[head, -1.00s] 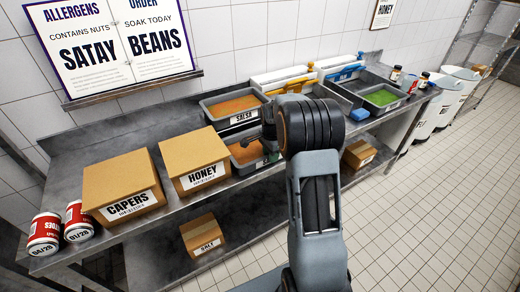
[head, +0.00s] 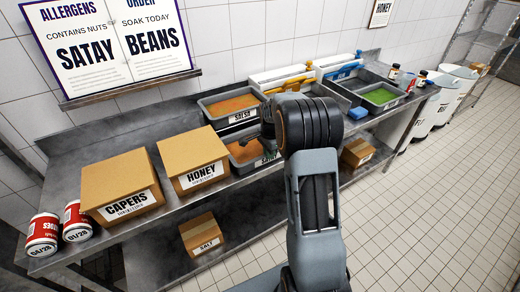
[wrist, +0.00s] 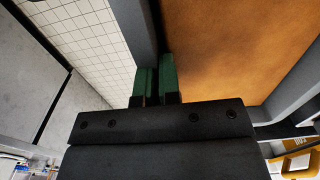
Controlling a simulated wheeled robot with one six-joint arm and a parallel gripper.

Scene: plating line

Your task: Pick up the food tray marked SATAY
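The SATAY tray (head: 237,164) is a grey tray of orange-brown food at the table's front edge, in front of the SALSA tray. My arm hides its right part, and its label (head: 266,159) shows only partly. In the wrist view its food (wrist: 235,45) fills the upper right and its wall (wrist: 135,25) runs down to the green fingertips. My gripper (wrist: 158,80) is closed on this wall, one finger on each side. In the head view my gripper is mostly hidden behind my arm.
The HONEY box (head: 190,160) stands close left of the tray, with the CAPERS box (head: 118,183) beyond it. The SALSA tray (head: 231,104) is just behind. A tray of green food (head: 381,97) is at right. Tiled floor in front is clear.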

